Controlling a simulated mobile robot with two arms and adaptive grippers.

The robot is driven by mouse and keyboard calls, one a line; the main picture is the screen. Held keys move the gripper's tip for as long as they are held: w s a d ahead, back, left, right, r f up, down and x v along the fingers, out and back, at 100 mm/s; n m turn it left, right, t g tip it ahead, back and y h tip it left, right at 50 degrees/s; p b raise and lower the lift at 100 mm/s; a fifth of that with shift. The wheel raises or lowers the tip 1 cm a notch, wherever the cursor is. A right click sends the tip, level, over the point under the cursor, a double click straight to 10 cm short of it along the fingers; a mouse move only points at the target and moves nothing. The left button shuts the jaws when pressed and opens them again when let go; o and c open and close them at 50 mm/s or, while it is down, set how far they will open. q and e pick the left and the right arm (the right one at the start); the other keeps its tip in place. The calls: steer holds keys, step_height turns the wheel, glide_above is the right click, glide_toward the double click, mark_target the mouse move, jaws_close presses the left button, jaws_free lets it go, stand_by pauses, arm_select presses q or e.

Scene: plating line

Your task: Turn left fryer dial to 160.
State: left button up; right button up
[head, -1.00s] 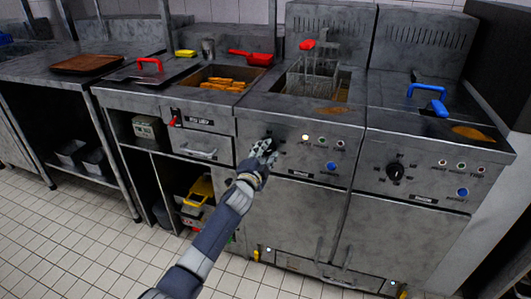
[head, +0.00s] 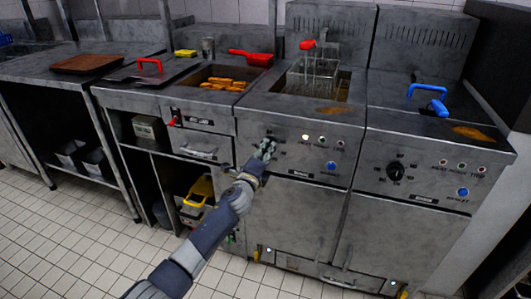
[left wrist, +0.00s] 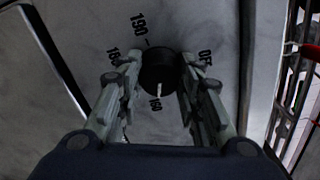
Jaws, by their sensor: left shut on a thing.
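The left fryer (head: 297,185) has its control panel in the middle of the head view. Its dial, a round black knob with a white pointer mark, shows in the left wrist view (left wrist: 157,70); in the head view my gripper mostly covers it. The pointer faces down in the wrist view, at a small label that seems to read 160. A 190 label stands at upper left; other numbers are partly hidden by the fingers. My left gripper (head: 266,149) is shut on the dial, one finger on each side; it fills the lower wrist view (left wrist: 158,95). My right gripper is not in view.
Lights and a blue button (head: 331,166) sit right of the dial. A wire basket (head: 316,78) with a red handle is over the left fryer. The right fryer has its own black dial (head: 395,171). Left of the fryer stands a bin of fried food (head: 222,86).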

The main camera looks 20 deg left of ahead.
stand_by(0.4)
arm_select(q)
steer(key=o, duration=1.1)
steer(key=s, duration=1.2)
steer(key=shift+a, duration=0.2)
